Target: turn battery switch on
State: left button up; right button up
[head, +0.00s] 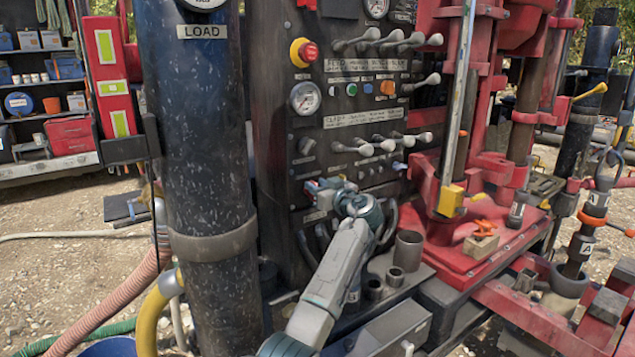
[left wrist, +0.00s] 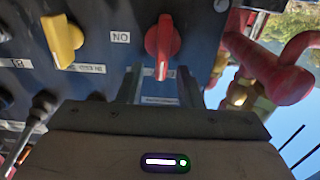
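The battery switch looks to be the red knob (left wrist: 162,42) in the left wrist view, on a dark panel with an upside-down ON label (left wrist: 120,37) to its left. Its narrow handle points down in that picture, away from the label. My left gripper (left wrist: 160,74) is open, one finger on each side of the handle's lower end, with gaps visible; contact cannot be told. In the head view my left gripper (head: 323,188) is at the lower left of the control panel, partly hiding the small red knob there (head: 312,187). My right gripper is out of view.
A yellow knob (left wrist: 62,38) sits left of the red one, and a red lever (left wrist: 285,70) juts out at right. In the head view, the LOAD column (head: 205,130) stands left of the control panel (head: 275,100); levers are above, metal cups (head: 408,250) at lower right.

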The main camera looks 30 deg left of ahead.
pick_arm(q)
jog(key=shift+a+f, duration=0.1)
jog(key=shift+a, duration=0.15)
grip_shut()
jog(key=shift+w+m, duration=0.1)
jog(key=shift+m, duration=0.2)
jog(key=shift+w+d+f+m, duration=0.2)
jog(key=shift+w+f+m, duration=0.25)
jog(key=shift+m, duration=2.5)
jog(key=shift+w+d+f+m, duration=0.15)
jog(key=shift+w+f+m, duration=0.2)
jog(key=shift+m, duration=2.55)
jog(key=shift+w+d+f+m, duration=0.2)
jog(key=shift+w+f+m, duration=0.25)
jog(key=shift+m, duration=2.5)
jog(key=shift+s+f, duration=0.1)
